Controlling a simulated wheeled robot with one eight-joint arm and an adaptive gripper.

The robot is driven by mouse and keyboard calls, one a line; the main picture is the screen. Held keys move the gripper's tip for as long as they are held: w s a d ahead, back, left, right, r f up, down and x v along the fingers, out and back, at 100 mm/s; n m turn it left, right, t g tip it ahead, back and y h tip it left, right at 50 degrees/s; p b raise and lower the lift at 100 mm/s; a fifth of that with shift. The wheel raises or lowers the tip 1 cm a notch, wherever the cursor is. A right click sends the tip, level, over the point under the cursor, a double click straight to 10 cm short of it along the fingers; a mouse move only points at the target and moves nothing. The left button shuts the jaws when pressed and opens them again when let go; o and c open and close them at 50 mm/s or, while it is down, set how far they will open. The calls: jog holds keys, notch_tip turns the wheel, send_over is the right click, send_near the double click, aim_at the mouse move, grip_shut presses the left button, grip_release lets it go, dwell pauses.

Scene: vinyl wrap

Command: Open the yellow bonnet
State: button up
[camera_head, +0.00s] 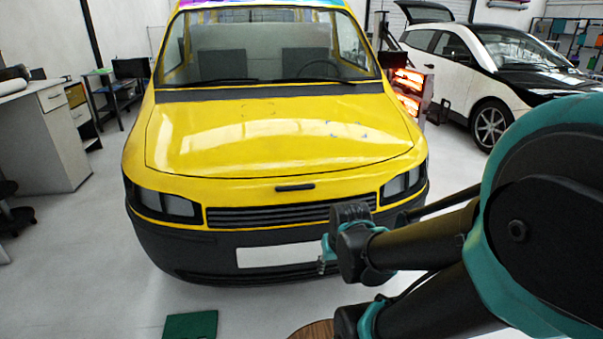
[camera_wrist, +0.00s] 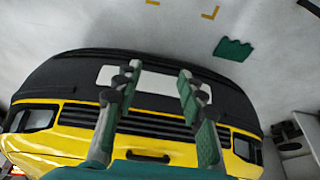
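The yellow bonnet (camera_head: 270,135) of the car looks shut, lying flush with the front. A short black handle (camera_head: 295,187) sits at its front edge, above the dark grille (camera_head: 265,215). The wrist view shows the car upside down, with the bonnet (camera_wrist: 65,155) low and the handle (camera_wrist: 148,157) between the bases of my fingers. My gripper (camera_wrist: 160,78) is open and empty, its fingers parted in front of the grille and plate. In the head view my gripper (camera_head: 325,254) is in front of the bumper, lower and right of the handle, partly hidden by my wrist.
The black bumper (camera_head: 190,252) and white plate (camera_head: 278,255) are close to my gripper. A green mat (camera_head: 190,325) lies on the floor at the front. A white desk (camera_head: 50,140) stands left, and a white car (camera_head: 450,70) behind right.

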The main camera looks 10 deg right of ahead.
jog(key=m+y, duration=1)
jog(key=y, duration=0.5)
send_near(296, 188)
jog(key=shift+t, duration=0.4)
jog(key=x, duration=0.7)
jog(key=f+x, duration=0.1)
jog(key=x, duration=0.2)
jog(key=shift+w, duration=0.3)
jog(key=shift+c, duration=0.6)
grip_shut()
